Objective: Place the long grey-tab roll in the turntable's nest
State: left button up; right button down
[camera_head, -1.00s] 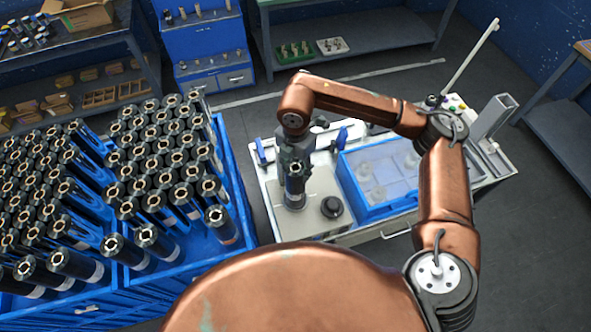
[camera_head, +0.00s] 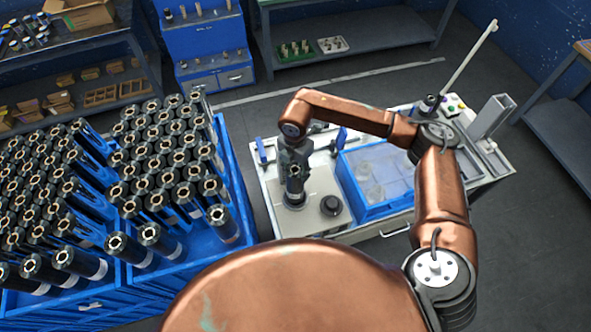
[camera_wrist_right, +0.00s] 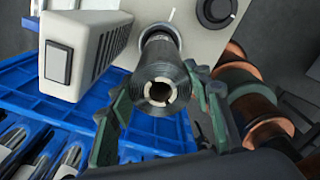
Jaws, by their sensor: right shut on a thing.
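My right gripper (camera_head: 294,168) is shut on a dark cylindrical roll (camera_head: 295,188), held roughly upright over the pale turntable plate (camera_head: 316,187). The roll's lower end is at the nest spot on the plate; I cannot tell whether it is seated or just above. In the right wrist view the roll (camera_wrist_right: 160,72) shows its hollow, slotted end, with the green-grey fingers of my right gripper (camera_wrist_right: 163,108) on either side. The roll's grey tab cannot be made out. My left gripper is not in view.
A black knob (camera_head: 331,205) stands right of the roll on the plate. A blue tray (camera_head: 378,212) lies further right. Blue crates (camera_head: 240,190) packed with upright dark rolls stand to the left. A pale housing (camera_wrist_right: 112,38) is close beside the roll in the wrist view.

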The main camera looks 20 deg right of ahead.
jog(key=c, duration=1)
grip_release()
jog(key=shift+f, duration=0.1)
jog(key=shift+r, duration=0.65)
notch_tip(320, 180, up, 11)
jog(key=shift+b, duration=0.95)
